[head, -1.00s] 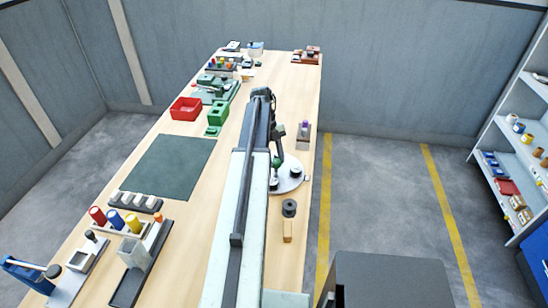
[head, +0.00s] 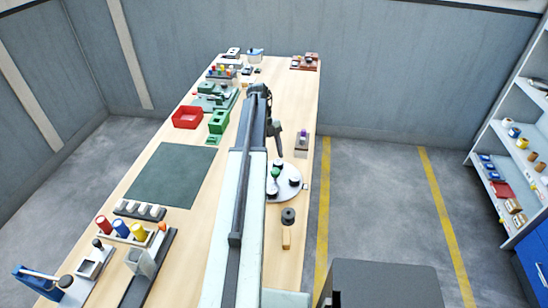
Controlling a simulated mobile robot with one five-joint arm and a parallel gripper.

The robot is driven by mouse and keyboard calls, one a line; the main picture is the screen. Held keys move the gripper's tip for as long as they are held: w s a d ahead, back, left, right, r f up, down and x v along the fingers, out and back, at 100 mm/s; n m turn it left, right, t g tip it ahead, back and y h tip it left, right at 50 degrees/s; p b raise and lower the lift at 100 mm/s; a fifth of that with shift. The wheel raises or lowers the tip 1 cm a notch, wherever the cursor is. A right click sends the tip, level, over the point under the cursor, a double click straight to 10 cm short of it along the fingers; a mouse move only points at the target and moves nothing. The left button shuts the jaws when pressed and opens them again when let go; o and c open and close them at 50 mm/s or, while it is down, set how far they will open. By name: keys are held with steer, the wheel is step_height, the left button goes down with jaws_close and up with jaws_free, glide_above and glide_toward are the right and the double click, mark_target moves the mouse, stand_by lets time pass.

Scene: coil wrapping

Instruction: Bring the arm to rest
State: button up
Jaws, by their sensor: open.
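My arm stretches up the middle of the head view over the wooden workbench (head: 195,205). My gripper (head: 275,152) hangs at its far end, small in the picture, and is open with nothing seen in it. It is just beyond and above a round grey plate (head: 285,190). A green-topped piece (head: 274,174) and small dark round pieces stand on that plate, apart from my gripper.
A purple-topped block (head: 302,138) stands right of my gripper. A dark spool on a wooden block (head: 288,218) is nearer. A red bin (head: 187,117), green fixture (head: 219,121) and dark green mat (head: 172,174) lie left. A shelf (head: 510,150) stands far right.

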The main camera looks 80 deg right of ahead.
steer(key=shift+p+v, duration=0.3)
steer(key=shift+v, duration=0.7)
